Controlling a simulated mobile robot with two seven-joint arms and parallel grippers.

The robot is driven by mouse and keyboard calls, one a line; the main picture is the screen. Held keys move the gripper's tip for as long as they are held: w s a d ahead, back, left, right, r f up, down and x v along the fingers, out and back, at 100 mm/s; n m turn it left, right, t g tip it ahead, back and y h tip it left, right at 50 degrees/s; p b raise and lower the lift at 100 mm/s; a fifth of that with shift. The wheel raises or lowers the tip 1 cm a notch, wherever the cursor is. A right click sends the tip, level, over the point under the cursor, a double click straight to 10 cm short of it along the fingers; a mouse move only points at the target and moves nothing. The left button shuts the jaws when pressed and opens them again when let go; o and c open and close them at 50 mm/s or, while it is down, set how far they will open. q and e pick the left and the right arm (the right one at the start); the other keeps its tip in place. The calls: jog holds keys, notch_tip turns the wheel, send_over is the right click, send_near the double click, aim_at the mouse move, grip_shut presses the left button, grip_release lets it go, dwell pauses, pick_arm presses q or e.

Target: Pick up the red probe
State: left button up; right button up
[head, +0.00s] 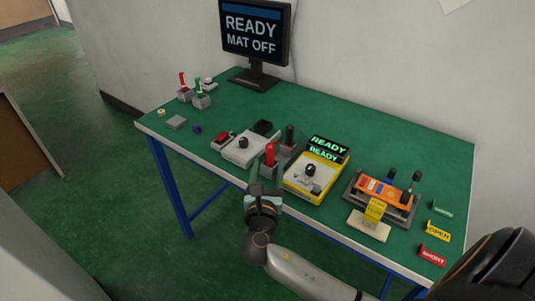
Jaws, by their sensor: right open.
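The red probe (270,154) stands upright in a grey holder near the middle of the table's front edge. A black probe (289,135) stands just behind it to the right. My right gripper (264,190) is open at the front edge, in front of and slightly left of the red probe. It appears empty, with the red probe's top clear of it. The gripper's near side hides some of the holder's base and the table edge. My left gripper is not in view.
A yellow meter (305,187) with a READY display stands close to the right. A grey box with a dial (243,149) is to the left. An orange lever fixture (384,190) and OPEN (438,232) and SHORT (432,255) tags lie farther right. The monitor (255,32) reads READY, MAT OFF.

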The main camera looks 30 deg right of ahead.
aim_at(270, 152)
jog(key=x, duration=0.5)
jog(key=shift+r+x, duration=0.2)
jog(key=shift+x, duration=2.55)
jog(key=shift+c, duration=0.2)
grip_shut()
